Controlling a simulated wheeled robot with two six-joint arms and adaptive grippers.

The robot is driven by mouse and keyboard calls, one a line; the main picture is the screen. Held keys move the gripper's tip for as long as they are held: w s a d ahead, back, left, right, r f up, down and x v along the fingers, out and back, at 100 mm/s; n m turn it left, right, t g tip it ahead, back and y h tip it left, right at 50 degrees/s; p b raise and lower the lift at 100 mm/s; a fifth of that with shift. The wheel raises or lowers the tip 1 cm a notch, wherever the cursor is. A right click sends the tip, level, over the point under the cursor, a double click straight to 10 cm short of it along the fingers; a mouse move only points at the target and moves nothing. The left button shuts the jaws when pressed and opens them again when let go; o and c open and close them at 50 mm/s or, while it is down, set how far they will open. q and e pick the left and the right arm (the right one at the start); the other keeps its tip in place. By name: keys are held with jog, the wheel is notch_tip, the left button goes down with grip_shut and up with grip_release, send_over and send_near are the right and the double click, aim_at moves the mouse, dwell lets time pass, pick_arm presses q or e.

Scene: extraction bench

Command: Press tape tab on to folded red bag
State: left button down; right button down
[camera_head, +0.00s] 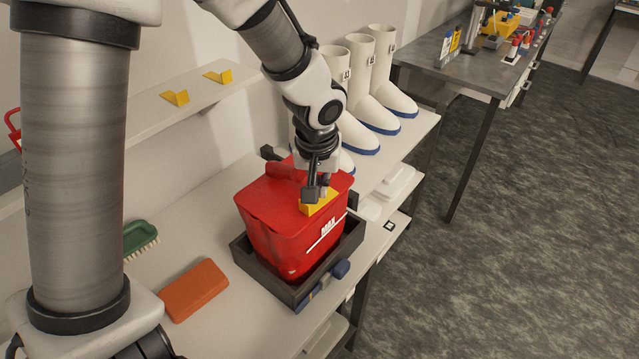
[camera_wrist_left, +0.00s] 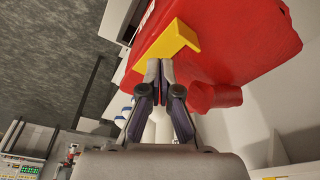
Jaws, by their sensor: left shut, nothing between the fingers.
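The red bag (camera_head: 290,226), marked MAX, stands in a dark tray (camera_head: 288,290) on the bench with its top folded over into a rolled red part. A yellow tape tab (camera_head: 318,204) lies over the top front edge of the bag. In the left wrist view the tab (camera_wrist_left: 176,44) is bent over the edge of the red bag (camera_wrist_left: 240,45). My left gripper (camera_head: 317,194) points down at the tab. Its shut fingertips (camera_wrist_left: 160,63) are at the tab, touching or very close, with nothing between them. My right gripper is not in view.
Two more yellow tabs (camera_head: 175,97) (camera_head: 218,76) sit on the wall shelf (camera_head: 150,119). White boots (camera_head: 362,95) stand behind the bag. An orange block (camera_head: 194,290) and a green brush (camera_head: 141,238) lie left of the tray. A blue-handled tool (camera_head: 322,284) is at the tray's front.

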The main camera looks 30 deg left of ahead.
aim_at(320, 202)
pick_arm(q)
jog(key=shift+f+b, duration=0.85)
jog(key=shift+f, duration=0.1)
dwell(1.2)
notch_tip(320, 202, up, 7)
jog(key=p, duration=0.6)
jog(key=shift+r, duration=0.1)
dwell(0.3)
